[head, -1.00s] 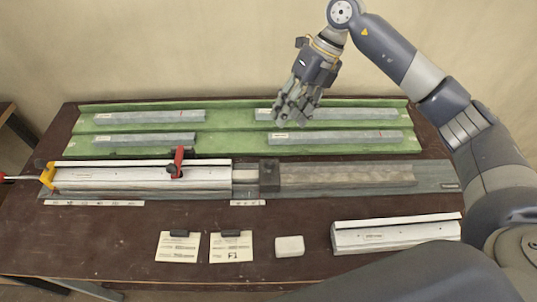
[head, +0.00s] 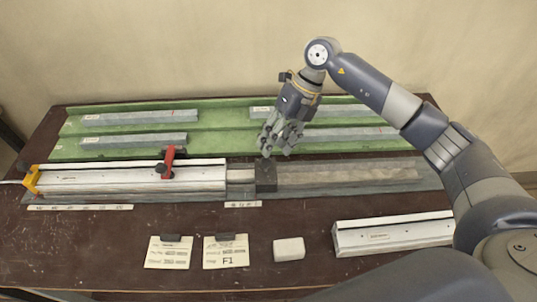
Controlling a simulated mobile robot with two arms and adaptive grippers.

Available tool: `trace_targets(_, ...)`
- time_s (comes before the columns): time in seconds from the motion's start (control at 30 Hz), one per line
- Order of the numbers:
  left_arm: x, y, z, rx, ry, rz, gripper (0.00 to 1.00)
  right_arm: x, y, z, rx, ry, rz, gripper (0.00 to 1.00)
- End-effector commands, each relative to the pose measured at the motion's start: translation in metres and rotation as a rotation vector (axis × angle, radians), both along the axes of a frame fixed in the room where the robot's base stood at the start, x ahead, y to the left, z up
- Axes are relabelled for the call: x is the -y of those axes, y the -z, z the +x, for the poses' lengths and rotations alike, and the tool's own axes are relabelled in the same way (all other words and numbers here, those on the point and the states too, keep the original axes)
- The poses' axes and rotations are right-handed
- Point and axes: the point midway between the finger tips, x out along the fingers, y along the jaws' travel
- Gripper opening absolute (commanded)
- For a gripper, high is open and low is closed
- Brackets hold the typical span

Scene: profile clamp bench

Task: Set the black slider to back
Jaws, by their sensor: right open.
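The black slider (head: 265,178) is a dark block across the grey rail, just right of the white profile's end. Beyond it to the right, the grey track (head: 340,174) lies bare. My right gripper (head: 276,148) is open and empty. It points down, just behind and slightly right of the slider in the picture, and its fingers appear above it without clear contact. The height gap cannot be told. My left gripper is out of view.
A white profile (head: 120,179) lies on the rail with a red clamp (head: 168,163) and a yellow end stop (head: 32,180). Green trays (head: 215,140) with grey bars lie behind. Cards (head: 168,252), a white block (head: 289,249) and another profile (head: 390,235) lie in front.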

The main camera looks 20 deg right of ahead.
Motion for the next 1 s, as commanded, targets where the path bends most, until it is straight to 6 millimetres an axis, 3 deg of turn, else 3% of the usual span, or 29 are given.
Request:
trace_targets(0.3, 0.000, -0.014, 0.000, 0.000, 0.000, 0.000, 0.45, -0.020, 0.041, -0.004, -0.001, 0.000, 0.000, 0.45)
trace_targets(0.67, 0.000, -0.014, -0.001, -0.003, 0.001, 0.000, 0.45, -0.023, 0.049, -0.004, 0.002, 0.002, -0.001, 0.45)
trace_targets(0.7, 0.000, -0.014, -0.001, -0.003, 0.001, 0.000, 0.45, -0.023, 0.049, -0.004, 0.000, 0.001, 0.000, 0.43)
trace_targets(0.9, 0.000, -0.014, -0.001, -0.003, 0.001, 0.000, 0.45, -0.023, 0.048, -0.004, 0.001, 0.001, -0.001, 0.00)
trace_targets(1.0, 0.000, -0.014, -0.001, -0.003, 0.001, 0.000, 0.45, -0.023, 0.048, -0.004, 0.001, 0.001, -0.001, 0.00)
